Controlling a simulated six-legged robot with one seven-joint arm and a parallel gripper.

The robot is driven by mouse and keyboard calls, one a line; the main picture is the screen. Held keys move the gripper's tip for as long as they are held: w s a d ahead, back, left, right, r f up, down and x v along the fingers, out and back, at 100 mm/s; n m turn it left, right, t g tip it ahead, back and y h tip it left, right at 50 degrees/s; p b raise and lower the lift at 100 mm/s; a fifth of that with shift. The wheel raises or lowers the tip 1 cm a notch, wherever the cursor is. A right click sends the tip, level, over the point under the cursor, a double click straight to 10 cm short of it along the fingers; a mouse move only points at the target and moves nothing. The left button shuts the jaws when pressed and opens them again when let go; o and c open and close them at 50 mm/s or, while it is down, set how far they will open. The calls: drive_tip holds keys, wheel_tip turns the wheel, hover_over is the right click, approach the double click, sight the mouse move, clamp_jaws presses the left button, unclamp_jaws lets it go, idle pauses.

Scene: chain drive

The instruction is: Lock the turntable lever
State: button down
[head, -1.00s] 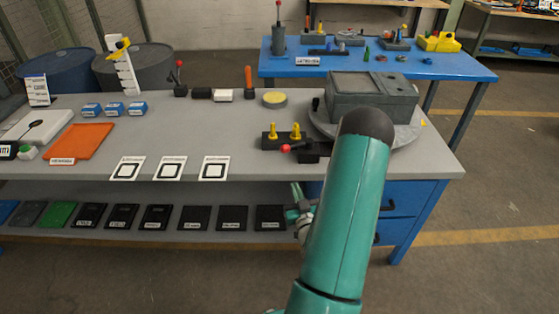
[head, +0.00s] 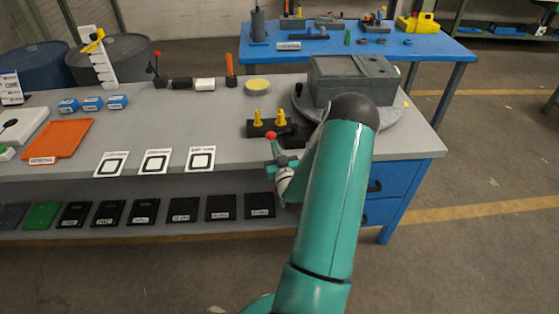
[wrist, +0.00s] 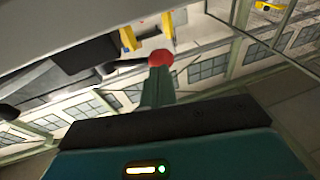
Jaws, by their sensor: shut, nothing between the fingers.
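The round grey turntable (head: 392,122) lies behind and to the right, carrying a grey housing (head: 350,82). My gripper (head: 283,161) is shut and empty, just in front of and below the knob. In the wrist view the red knob (wrist: 161,58) stands at the tips of the shut fingers (wrist: 158,80), its dark lever rod running left. I cannot tell whether fingers and knob touch. My arm hides part of the turntable.
White cards with black squares (head: 155,161) lie along the bench front, left of the lever. A yellow disc (head: 257,84) lies behind it. A lower shelf holds several dark plates (head: 184,209). A blue table (head: 420,42) stands behind.

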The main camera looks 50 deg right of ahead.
drive_tip(key=shift+w+d+r, duration=0.1)
drive_tip(key=shift+w+d, duration=0.25)
drive_tip(key=shift+w, duration=0.2)
drive_tip(key=shift+w+m+g+h, duration=1.1)
drive_tip(key=shift+w+g+h, duration=0.2)
drive_tip(key=shift+h, duration=0.1)
drive_tip(key=shift+w+d, duration=0.2)
drive_tip(key=shift+w, duration=0.15)
drive_tip(key=shift+w+d+g, duration=0.3)
drive_tip(key=shift+w+d, duration=0.1)
drive_tip(key=shift+w, duration=0.3)
drive_tip(key=shift+r, duration=0.1)
